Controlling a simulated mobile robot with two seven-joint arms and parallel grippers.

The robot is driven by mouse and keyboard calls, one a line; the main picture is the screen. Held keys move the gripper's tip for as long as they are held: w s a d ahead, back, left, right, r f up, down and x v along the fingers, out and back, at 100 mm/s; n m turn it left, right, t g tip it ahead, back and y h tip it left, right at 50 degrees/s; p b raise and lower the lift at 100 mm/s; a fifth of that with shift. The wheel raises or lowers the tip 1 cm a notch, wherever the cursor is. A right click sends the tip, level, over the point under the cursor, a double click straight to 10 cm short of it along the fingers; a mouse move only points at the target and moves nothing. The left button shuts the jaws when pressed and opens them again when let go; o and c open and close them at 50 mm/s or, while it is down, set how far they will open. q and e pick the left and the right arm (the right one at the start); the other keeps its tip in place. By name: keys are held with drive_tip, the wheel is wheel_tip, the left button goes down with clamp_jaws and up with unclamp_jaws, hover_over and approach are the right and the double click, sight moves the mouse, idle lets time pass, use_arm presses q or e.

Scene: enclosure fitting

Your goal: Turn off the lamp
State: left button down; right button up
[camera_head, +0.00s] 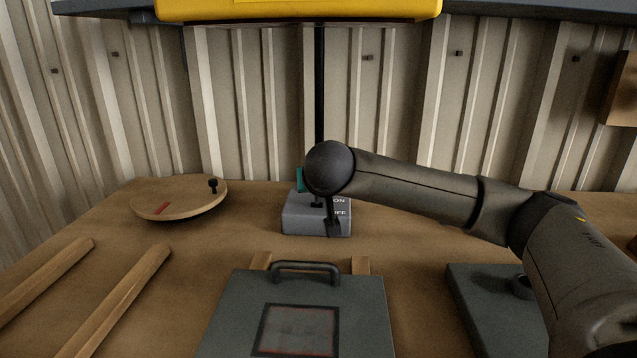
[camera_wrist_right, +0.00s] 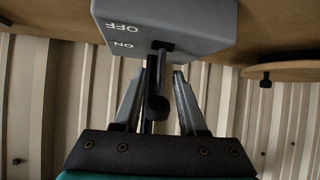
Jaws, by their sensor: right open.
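The grey switch box (camera_head: 292,222) stands at the back of the wooden table, marked ON and OFF. It also shows upside down in the right wrist view (camera_wrist_right: 190,22). Its dark lever (camera_wrist_right: 157,105) sticks out from a slot level with the ON mark and ends in a rounded knob. My right gripper (camera_wrist_right: 160,76) is open, with one finger on each side of the lever; I cannot tell whether either touches it. In the head view my right gripper (camera_head: 326,212) is mostly hidden behind its own wrist. My left gripper is not in view.
A yellow housing (camera_head: 300,10) hangs above, with a black pole (camera_head: 320,90) below it. A round wooden disc (camera_head: 180,200) lies left of the box. A grey handled panel (camera_head: 230,315) is in front, wooden strips (camera_head: 115,300) at left, a dark plate (camera_head: 485,300) at right.

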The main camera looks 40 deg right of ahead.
drive_tip(key=shift+s+a+r, duration=0.15)
drive_tip(key=shift+s+r, duration=0.05)
drive_tip(key=shift+s, duration=0.05)
use_arm(q)
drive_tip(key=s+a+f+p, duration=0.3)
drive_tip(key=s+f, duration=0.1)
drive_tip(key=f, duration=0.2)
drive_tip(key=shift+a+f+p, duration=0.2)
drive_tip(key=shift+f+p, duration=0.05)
drive_tip(key=shift+p, duration=0.1)
use_arm(e)
drive_tip(key=v, duration=1.4)
drive_tip(key=shift+s+r, duration=0.15)
drive_tip(key=shift+s, duration=0.05)
